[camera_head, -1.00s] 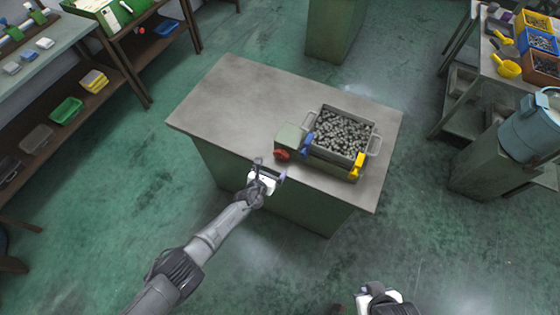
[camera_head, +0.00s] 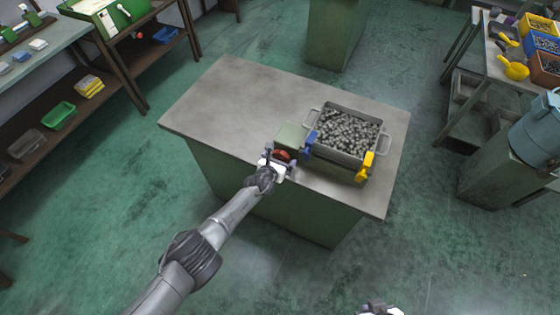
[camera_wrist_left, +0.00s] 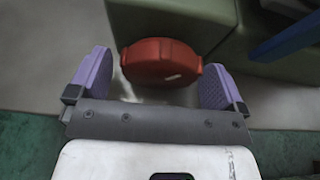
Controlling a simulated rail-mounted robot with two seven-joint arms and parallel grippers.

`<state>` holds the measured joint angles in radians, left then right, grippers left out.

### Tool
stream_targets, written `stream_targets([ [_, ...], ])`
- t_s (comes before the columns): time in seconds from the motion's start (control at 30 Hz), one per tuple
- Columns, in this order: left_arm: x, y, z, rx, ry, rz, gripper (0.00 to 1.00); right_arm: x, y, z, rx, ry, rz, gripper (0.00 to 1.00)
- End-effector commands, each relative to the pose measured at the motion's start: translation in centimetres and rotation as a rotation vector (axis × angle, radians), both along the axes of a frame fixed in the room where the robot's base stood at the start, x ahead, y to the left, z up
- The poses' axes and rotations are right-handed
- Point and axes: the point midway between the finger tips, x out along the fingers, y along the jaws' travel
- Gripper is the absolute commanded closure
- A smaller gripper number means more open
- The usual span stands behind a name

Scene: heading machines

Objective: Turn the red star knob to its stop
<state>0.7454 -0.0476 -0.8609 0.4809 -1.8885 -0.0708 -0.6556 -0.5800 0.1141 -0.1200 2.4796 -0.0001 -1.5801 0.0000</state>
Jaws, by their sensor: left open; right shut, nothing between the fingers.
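The red star knob (camera_head: 283,155) sits on the front of a green block (camera_head: 291,136) at the left end of the machine on the table. In the left wrist view the knob (camera_wrist_left: 161,62) lies ahead of and between my purple fingers. My left gripper (camera_head: 277,160) is open around the knob's sides, with gaps visible on both sides; contact is not visible. In the left wrist view the gripper (camera_wrist_left: 160,90) is empty. My right gripper (camera_head: 381,309) shows only partly at the bottom edge; its fingers are hard to make out.
A grey bin (camera_head: 371,137) full of metal pieces sits on the machine, with a blue clamp (camera_head: 309,141) and a yellow clamp (camera_head: 365,166) at its front. The grey tabletop (camera_head: 225,100) is clear on the left. A blue bucket (camera_head: 541,130) stands at the right.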

Motion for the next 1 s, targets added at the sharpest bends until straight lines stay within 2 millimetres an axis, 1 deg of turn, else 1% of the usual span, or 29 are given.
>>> stream_targets([
  [0.3, 0.08, -0.03, 0.03, 0.000, 0.000, 0.000, 0.03, 0.00, -0.01, -0.06, 0.000, 0.000, 0.000, 1.00],
  [0.37, 0.08, -0.03, 0.03, 0.000, 0.000, 0.000, 0.08, 0.01, -0.04, -0.06, -0.001, 0.000, 0.001, 1.00],
  [0.8, 0.07, -0.03, 0.01, 0.000, 0.000, 0.000, 0.50, -0.01, -0.31, -0.07, -0.011, -0.001, 0.007, 1.00],
  [0.83, 0.07, -0.03, 0.01, 0.000, 0.000, 0.000, 0.52, -0.01, -0.31, -0.07, -0.011, -0.001, 0.007, 1.00],
  [0.93, 0.07, -0.09, 0.09, 0.015, -0.006, -0.001, 0.52, 0.00, -0.29, 0.10, -0.011, -0.001, 0.007, 1.00],
  [1.0, 0.09, -0.10, 0.22, 0.057, -0.024, -0.001, 0.52, -0.01, -0.27, 0.46, -0.009, 0.000, 0.006, 1.00],
])
